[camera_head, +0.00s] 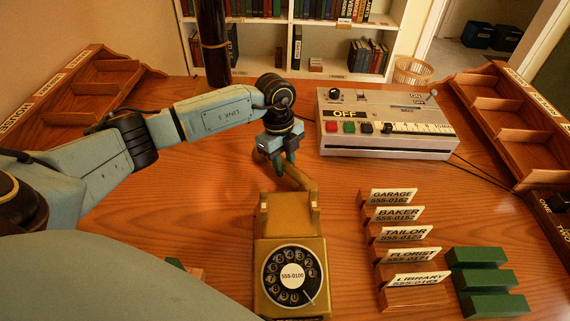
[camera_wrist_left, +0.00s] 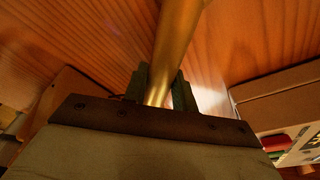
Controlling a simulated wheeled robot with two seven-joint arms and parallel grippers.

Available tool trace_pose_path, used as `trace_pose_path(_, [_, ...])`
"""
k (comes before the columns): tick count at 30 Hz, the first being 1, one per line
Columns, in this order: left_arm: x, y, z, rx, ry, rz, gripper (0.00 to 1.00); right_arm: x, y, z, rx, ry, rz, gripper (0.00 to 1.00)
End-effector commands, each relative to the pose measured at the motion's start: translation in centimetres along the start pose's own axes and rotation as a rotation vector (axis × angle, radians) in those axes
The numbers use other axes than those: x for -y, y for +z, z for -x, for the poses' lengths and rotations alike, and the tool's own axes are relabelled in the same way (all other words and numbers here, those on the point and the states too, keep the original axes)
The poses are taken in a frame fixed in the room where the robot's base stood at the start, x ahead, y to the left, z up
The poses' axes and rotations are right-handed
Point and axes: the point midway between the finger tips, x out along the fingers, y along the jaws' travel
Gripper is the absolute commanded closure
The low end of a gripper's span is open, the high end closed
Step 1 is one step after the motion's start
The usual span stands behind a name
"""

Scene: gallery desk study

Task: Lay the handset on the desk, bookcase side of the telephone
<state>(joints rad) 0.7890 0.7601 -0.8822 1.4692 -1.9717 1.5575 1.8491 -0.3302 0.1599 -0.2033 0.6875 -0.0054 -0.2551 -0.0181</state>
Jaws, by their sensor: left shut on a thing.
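The brass telephone (camera_head: 264,249) with its black dial stands near the front middle of the desk (camera_head: 215,180), and its cradle is empty. My left gripper (camera_head: 286,166) is just beyond the telephone, on the bookcase side, pointing down. It is shut on the brass handset (camera_head: 302,180), which lies slantwise, low over the desk behind the cradle. I cannot tell whether the handset touches the wood. In the left wrist view the handset's grip (camera_wrist_left: 178,42) passes between the fingers of my left gripper (camera_wrist_left: 162,88). My right gripper is not in view.
The bookcase (camera_head: 292,45) stands beyond the desk's back edge. A grey control box (camera_head: 385,122) with coloured buttons is right of my gripper. Labelled card blocks (camera_head: 405,234) and green blocks (camera_head: 484,280) are at right front. Wooden racks (camera_head: 500,104) line both sides.

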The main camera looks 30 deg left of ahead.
Motion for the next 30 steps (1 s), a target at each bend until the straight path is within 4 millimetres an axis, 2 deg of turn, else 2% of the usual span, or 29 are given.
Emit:
trace_pose_path(1, [0.2, 0.0, -1.4, -0.003, -0.004, -0.005, 1.00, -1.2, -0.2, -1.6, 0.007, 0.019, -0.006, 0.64])
trace_pose_path(10, [0.1, 0.0, -1.6, -0.004, -0.004, -0.004, 1.00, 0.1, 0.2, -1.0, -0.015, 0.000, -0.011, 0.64])
trace_pose_path(11, [0.1, 0.0, -1.6, -0.003, -0.002, -0.004, 0.69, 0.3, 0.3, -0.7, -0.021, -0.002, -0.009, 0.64])
trace_pose_path(15, [0.1, 0.0, -1.6, -0.004, -0.002, -0.004, 0.51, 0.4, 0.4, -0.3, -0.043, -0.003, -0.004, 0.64])
trace_pose_path(25, [0.1, -0.1, -1.3, -0.003, -0.003, -0.004, 0.51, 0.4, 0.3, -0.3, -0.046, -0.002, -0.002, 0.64])
trace_pose_path(30, [0.2, 0.0, 1.0, -0.003, -0.005, -0.004, 0.51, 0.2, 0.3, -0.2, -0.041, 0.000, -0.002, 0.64])
